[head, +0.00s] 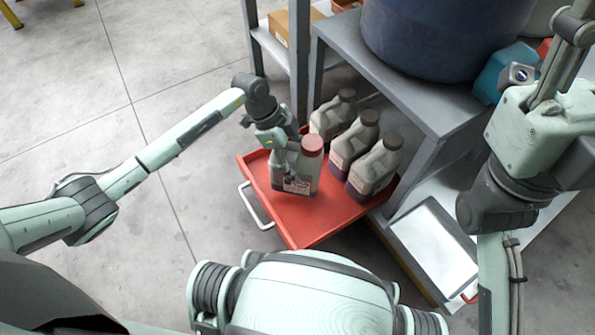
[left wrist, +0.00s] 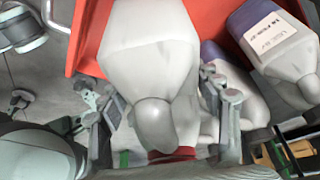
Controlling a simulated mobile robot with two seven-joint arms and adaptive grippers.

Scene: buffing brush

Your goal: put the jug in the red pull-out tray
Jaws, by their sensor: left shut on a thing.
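The jug (head: 299,176) is grey and translucent, with a red cap and a label low on its side. My left gripper (head: 289,168) is shut on it from above and behind. The jug is upright over the left part of the red pull-out tray (head: 305,220); I cannot tell whether its base touches the tray floor. In the left wrist view the jug (left wrist: 150,50) fills the middle between both fingers, its red cap low in the picture. My right arm shows at the right of the head view, but its gripper is out of view.
Several similar jugs with dark caps (head: 374,166) stand in a row along the tray's right side. The tray's front part is bare. A grey shelf unit (head: 425,95) with a large dark blue tub (head: 440,35) stands just behind and right.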

